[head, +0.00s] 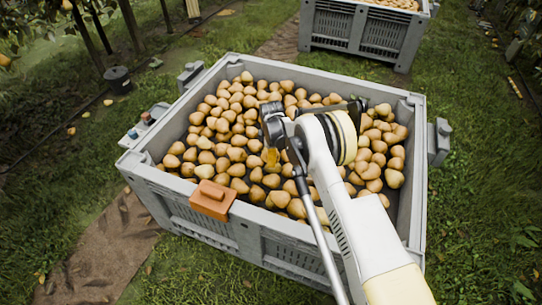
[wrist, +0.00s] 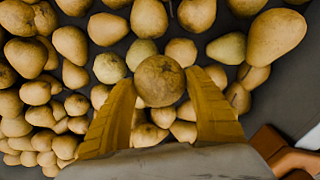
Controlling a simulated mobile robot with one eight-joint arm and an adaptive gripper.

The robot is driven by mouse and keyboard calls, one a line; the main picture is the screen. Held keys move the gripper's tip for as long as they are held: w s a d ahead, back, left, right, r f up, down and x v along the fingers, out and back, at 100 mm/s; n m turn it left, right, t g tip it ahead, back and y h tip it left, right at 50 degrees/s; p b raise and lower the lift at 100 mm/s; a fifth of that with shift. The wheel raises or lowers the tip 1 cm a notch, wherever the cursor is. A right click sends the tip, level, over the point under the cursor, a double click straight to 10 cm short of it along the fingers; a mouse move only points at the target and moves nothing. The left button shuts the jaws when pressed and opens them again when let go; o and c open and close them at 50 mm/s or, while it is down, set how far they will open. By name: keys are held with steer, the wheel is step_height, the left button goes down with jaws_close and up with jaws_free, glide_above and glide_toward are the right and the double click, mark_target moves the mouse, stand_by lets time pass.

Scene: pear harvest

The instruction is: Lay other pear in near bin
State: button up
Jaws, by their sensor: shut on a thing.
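The near bin is a large grey crate (head: 185,205) holding many yellow-brown pears (head: 235,155). My arm reaches over its near wall, and my gripper (head: 271,157) points down inside the bin area, above the pears. In the wrist view my gripper's two yellow fingers (wrist: 160,95) are shut on a round brownish pear (wrist: 160,80), gripped between the fingertips. Other pears (wrist: 275,37) lie below and around it. I cannot tell whether the held pear touches them. In the head view the held pear is hard to make out behind the gripper.
An orange block (head: 212,199) sits on the bin's near rim; its edge shows in the wrist view (wrist: 285,150). Grey boxes sit at the rim's sides. A second grey bin (head: 365,32) with pears stands behind. A dark bucket (head: 117,79) stands on the grass at left.

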steer(key=shift+f, duration=1.75)
stand_by(0.7)
steer(key=o, duration=1.4)
steer(key=shift+c, duration=0.2)
